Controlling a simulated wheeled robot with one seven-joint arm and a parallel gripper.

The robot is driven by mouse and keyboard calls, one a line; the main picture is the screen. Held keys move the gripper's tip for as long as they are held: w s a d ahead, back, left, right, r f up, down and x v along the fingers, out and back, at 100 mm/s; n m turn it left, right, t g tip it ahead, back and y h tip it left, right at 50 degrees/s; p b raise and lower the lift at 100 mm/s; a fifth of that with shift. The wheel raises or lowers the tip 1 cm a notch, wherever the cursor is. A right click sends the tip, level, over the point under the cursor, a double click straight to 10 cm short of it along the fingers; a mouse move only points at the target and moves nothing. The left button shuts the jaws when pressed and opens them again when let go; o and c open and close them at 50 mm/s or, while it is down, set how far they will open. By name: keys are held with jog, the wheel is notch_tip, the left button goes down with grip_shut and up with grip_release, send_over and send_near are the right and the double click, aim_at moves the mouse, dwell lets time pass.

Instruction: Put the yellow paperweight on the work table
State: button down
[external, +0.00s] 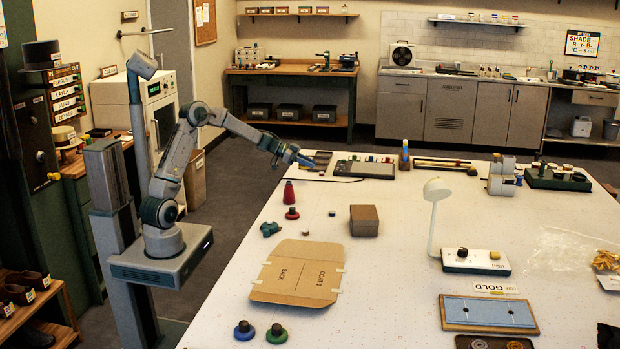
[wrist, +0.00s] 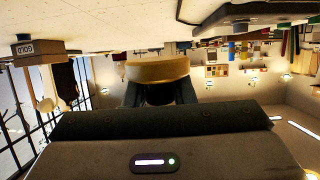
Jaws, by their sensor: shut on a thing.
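My gripper (external: 302,160) reaches out near the far left corner of the white work table (external: 390,270). In the wrist view, my gripper (wrist: 160,92) is shut on the yellow paperweight (wrist: 158,70), a round yellowish disc with a dark part between the fingers. The wrist picture is upside down, with a pale table surface along its top. The paperweight cannot be made out in the external view. I cannot tell the gap between it and the table.
Red (external: 292,214), blue (external: 244,331) and green (external: 277,334) paperweights stand on the table. A red cone (external: 289,193), a brown box (external: 364,220), flat cardboard (external: 298,272) and a white lamp (external: 436,190) stand nearby. A dark tray (external: 365,169) lies right of my gripper. Bare surface lies mid-table.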

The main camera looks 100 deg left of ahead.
jog(key=p, duration=0.2)
send_over(307, 178)
jog(key=f, duration=0.3)
jog(key=shift+w+d, duration=0.25)
jog(key=shift+d, duration=0.05)
notch_tip(307, 178, down, 3)
jog(key=shift+f+b, duration=0.1)
jog(key=shift+b, duration=0.35)
jog(key=shift+f+b, duration=0.25)
jog(key=shift+b, duration=0.05)
jog(key=shift+f+b, duration=0.2)
jog(key=shift+b, duration=0.2)
jog(key=c, duration=1.2)
grip_release()
jog(key=p, duration=0.2)
jog(key=shift+r+p, duration=0.25)
jog(key=shift+p, duration=0.15)
jog(key=shift+s+f, duration=0.15)
jog(key=shift+s, duration=0.1)
jog(key=b+v, duration=0.4)
jog(key=v, duration=0.8)
jog(key=shift+s+a+r, duration=0.15)
jog(key=shift+s+r, duration=0.05)
jog(key=shift+s, duration=0.05)
jog(key=o, duration=0.6)
jog(key=shift+s+r, duration=0.2)
jog(key=shift+s, duration=0.1)
